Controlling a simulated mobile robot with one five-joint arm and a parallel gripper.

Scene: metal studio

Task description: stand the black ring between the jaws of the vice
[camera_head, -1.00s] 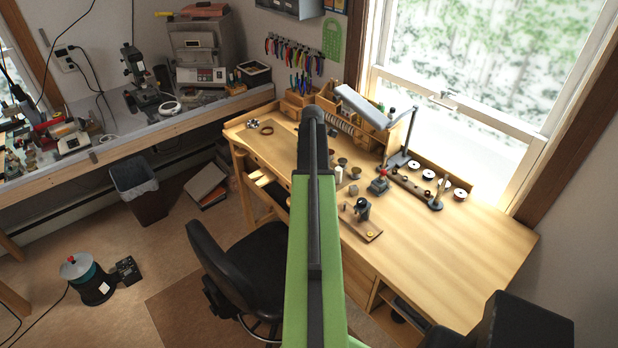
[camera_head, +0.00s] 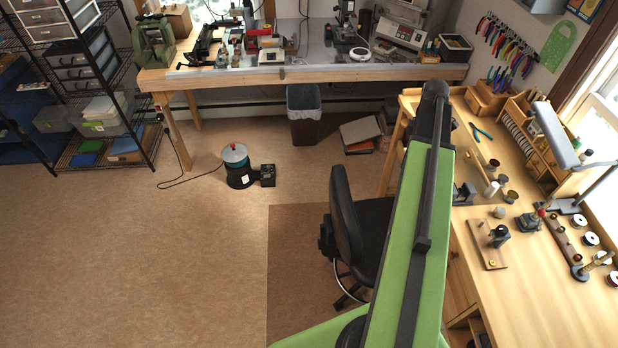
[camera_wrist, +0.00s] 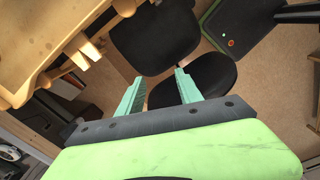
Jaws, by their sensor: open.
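My gripper (camera_wrist: 160,78) shows in the wrist view with its two pale green fingers apart and nothing between them. Beyond them are a black chair and the floor. In the head view my arm reaches over the left edge of the wooden workbench (camera_head: 560,300) and hides part of its top. I cannot pick out the black ring for sure in any current view. A small dark device with a red top (camera_head: 533,219) stands on the workbench and may be the vice; its jaws are too small to tell.
The black chair (camera_head: 345,215) stands beside the workbench. A dark bin (camera_head: 304,118) is under the back bench (camera_head: 330,72). Floor at left is free.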

